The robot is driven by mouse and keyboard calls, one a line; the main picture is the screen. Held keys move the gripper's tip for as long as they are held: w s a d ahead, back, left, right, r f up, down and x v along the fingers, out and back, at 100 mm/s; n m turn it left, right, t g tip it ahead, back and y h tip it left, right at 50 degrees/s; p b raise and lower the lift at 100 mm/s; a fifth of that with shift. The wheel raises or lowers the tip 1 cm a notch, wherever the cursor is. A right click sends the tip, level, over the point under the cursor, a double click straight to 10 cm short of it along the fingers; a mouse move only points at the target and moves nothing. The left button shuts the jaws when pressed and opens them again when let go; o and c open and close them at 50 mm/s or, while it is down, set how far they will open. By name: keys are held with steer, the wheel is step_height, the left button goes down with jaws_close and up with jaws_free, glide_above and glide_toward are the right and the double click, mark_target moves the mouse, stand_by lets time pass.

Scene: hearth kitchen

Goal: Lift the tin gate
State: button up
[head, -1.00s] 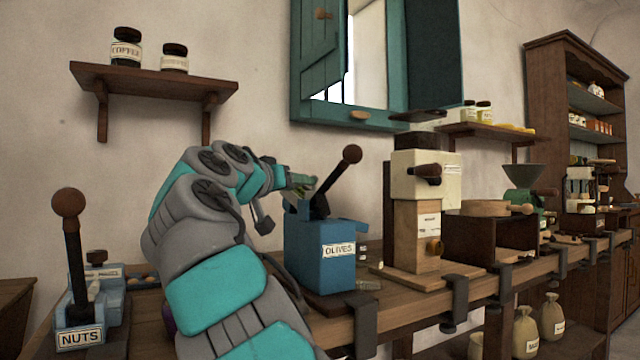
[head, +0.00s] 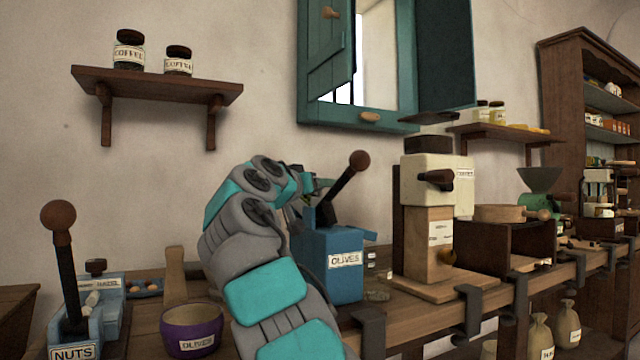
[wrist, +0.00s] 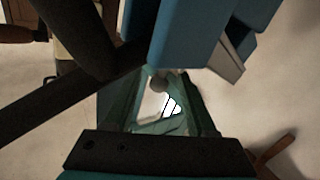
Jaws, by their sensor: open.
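The blue olive machine (head: 331,262), labelled OLIVES, stands on the bench with its dark lever (head: 343,188) slanting up right to a brown knob. My gripper (head: 314,186) is at the top of this machine, by the lever's lower part; my forearm comes in from below left. In the wrist view the machine's blue body (wrist: 195,45) fills the upper middle and a dark bar crosses at left. A grey metal-looking plate (wrist: 232,68) shows beside the blue body; I cannot tell if it is the tin gate. My gripper is open, and I see nothing held.
A purple bowl (head: 192,330) stands left of my arm, with a blue nut machine (head: 75,322) further left. A cream-topped grinder (head: 428,215) stands close on the right. The teal window (head: 365,115) is behind. Bench clamps (head: 470,311) line the front edge.

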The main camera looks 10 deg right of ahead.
steer(key=shift+d, duration=0.1)
jaws_close()
stand_by(0.4)
stand_by(1.0)
